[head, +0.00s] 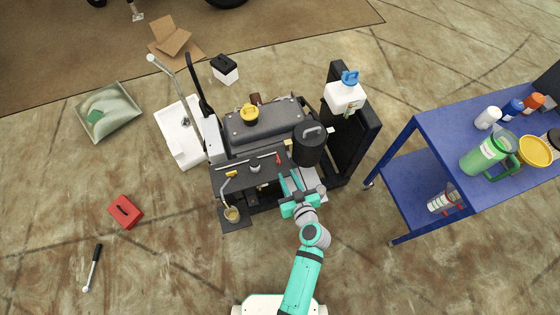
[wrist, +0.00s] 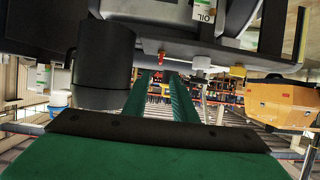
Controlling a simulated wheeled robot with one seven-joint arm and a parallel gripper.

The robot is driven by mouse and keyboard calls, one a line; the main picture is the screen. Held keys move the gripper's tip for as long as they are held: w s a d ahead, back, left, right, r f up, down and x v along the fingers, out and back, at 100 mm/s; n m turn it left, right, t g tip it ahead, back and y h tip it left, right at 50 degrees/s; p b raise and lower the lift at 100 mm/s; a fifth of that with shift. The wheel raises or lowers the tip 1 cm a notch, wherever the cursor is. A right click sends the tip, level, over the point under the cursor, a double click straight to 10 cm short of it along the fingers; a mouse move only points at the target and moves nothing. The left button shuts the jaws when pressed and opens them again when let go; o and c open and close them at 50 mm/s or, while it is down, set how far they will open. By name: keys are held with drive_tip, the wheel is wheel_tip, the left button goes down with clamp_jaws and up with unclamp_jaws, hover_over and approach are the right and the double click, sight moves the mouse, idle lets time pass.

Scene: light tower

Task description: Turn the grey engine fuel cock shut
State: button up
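The grey fuel cock (head: 255,166) appears as a small pale grey knob on the front of the dark engine, between a red piece and a yellow piece. In the wrist view a pale grey knob (wrist: 201,64), likely the same cock, is right of the fingers and apart from them. My gripper (head: 289,183) is at the engine's front right, right of the cock. In the wrist view its two green fingers (wrist: 160,95) are parted with a gap between them and nothing held. The cock's exact handle angle is too small to tell.
A black cylinder (head: 310,145) stands close to my gripper and shows at left in the wrist view (wrist: 103,60). A red piece (head: 278,158) and a yellow piece (head: 231,174) flank the cock. A blue cart (head: 420,160) is at right. Floor at left front is mostly free.

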drive_tip(key=x, duration=0.9)
drive_tip(key=shift+w+a+f, duration=0.1)
drive_tip(key=shift+w+f, duration=0.2)
clamp_jaws()
